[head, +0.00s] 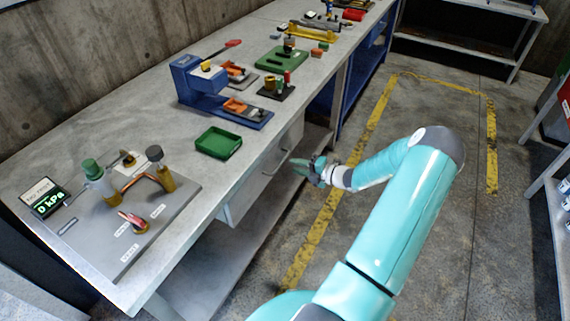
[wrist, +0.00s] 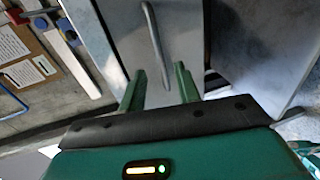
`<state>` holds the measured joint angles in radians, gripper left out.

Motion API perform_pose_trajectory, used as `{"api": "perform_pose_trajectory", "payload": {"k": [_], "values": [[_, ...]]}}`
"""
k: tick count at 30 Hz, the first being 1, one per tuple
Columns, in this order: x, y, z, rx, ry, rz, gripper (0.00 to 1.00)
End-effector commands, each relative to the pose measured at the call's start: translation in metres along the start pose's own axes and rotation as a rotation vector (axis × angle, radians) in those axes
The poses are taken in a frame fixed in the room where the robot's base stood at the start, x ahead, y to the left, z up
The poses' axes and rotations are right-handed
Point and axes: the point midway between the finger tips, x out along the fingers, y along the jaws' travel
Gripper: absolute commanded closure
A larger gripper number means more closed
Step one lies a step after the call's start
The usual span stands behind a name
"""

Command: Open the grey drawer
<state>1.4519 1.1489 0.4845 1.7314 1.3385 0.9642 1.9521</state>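The grey drawer (head: 247,190) sits under the workbench top, its front facing the aisle, and looks closed. Its bar handle (head: 275,164) shows on the front. My gripper (head: 297,164) is just right of the handle in the head view, at about the same height. In the wrist view the drawer front (wrist: 118,38) fills the upper middle, with the curved metal handle (wrist: 153,40) running down it. My gripper's two green fingers (wrist: 159,84) are apart and empty. The handle's lower end appears between them in the picture; I see no contact.
A lower shelf (head: 215,270) lies under the drawer. The floor aisle with yellow lines (head: 325,215) is clear beside the bench.

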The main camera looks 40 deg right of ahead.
Motion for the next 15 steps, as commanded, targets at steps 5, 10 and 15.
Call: {"api": "perform_pose_trajectory", "payload": {"k": [5, 10, 15], "values": [[0.034, 0.000, 0.000, -0.001, 0.003, 0.001, 0.67], [0.053, 0.000, 0.001, -0.002, 0.003, 0.001, 0.67], [0.057, 0.000, 0.001, -0.002, 0.002, 0.000, 0.67]]}}
